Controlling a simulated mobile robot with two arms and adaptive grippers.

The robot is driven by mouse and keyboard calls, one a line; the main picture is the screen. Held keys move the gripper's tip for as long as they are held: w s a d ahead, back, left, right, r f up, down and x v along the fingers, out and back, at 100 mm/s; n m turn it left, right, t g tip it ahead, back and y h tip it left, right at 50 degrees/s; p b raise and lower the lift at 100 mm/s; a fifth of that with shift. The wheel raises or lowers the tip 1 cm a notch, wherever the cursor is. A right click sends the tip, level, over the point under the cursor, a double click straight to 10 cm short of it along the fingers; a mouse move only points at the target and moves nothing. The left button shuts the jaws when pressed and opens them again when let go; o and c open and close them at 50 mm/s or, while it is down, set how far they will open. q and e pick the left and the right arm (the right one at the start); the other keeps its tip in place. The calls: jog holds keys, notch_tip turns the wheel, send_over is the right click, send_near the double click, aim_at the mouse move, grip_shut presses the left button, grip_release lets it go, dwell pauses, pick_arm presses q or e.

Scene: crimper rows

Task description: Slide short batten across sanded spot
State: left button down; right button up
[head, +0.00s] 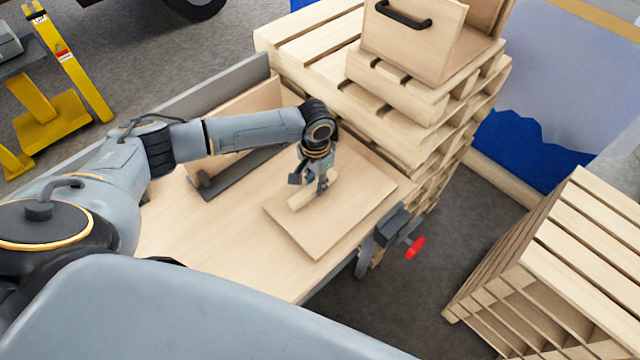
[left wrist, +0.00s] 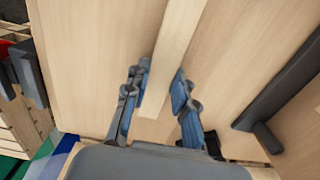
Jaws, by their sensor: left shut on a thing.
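The short batten (head: 301,201) is a pale wooden strip on or just above the square board (head: 318,238); contact with the board is unclear. In the left wrist view the batten (left wrist: 178,45) runs up from between the fingers. My left gripper (head: 317,190) points down over the board and is shut on the batten. In the left wrist view its fingers (left wrist: 159,92) stand on either side of the batten. I cannot make out a sanded spot on the board; the gripper and batten cover part of it. My right gripper is not in view.
The board lies on a wooden workbench (head: 215,235). A dark bar (head: 235,170) lies left of the board. Stacked pallets (head: 415,140) stand behind.

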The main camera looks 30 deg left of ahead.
aim_at(315, 183)
pick_arm(q)
jog(key=shift+a, duration=0.3)
jog(key=c, duration=1)
grip_release()
jog(key=shift+w, duration=0.1)
jog(key=shift+r, duration=0.25)
notch_tip(315, 183, up, 11)
jog(key=shift+r, duration=0.2)
